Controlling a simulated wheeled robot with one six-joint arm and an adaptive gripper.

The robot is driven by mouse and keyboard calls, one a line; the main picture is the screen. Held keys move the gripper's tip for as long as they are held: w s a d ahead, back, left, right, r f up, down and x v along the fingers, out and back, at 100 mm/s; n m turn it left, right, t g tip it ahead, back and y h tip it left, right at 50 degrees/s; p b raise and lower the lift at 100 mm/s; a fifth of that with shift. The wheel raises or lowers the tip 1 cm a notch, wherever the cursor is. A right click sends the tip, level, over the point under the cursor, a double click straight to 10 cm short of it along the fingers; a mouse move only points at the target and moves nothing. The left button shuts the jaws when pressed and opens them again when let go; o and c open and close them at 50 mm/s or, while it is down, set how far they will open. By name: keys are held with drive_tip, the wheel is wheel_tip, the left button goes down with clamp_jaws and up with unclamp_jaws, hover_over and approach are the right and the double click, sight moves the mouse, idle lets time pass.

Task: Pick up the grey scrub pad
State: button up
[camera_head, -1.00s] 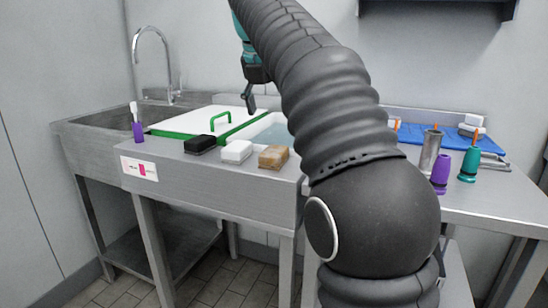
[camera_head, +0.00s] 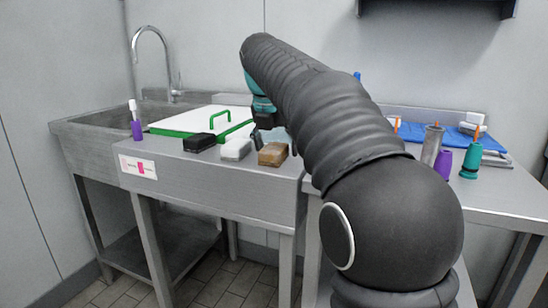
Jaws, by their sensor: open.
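A pale grey-white pad (camera_head: 235,149), the likely grey scrub pad, lies on the front ledge of the sink. It sits between a black pad (camera_head: 199,142) on its left and a brown pad (camera_head: 273,154) on its right. My gripper (camera_head: 257,138) is open, just behind and above the gap between the pale pad and the brown pad. Only one dark finger shows clearly; my arm hides the rest. I cannot tell whether the finger touches a pad.
A white board with a green rim and handle (camera_head: 220,118) covers part of the sink (camera_head: 75,133). At right are a metal cup (camera_head: 431,146), purple and teal holders (camera_head: 470,162), and a blue mat with pale blocks (camera_head: 474,118).

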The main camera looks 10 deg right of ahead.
sight(282, 145)
drive_tip(key=c, duration=0.9)
drive_tip(key=shift+c, duration=0.2)
drive_tip(key=shift+r, duration=0.55)
drive_tip(key=r, duration=0.1)
drive_tip(key=r+p, duration=0.1)
drive_tip(key=d+r, duration=0.1)
drive_tip(key=r, duration=0.1)
drive_tip(key=shift+s+d+p, duration=0.1)
drive_tip(key=shift+s+p, duration=0.2)
drive_tip(key=s+d+r, duration=0.5)
drive_tip(key=d+r, duration=0.1)
drive_tip(key=d, duration=0.3)
drive_tip(key=shift+s, duration=0.2)
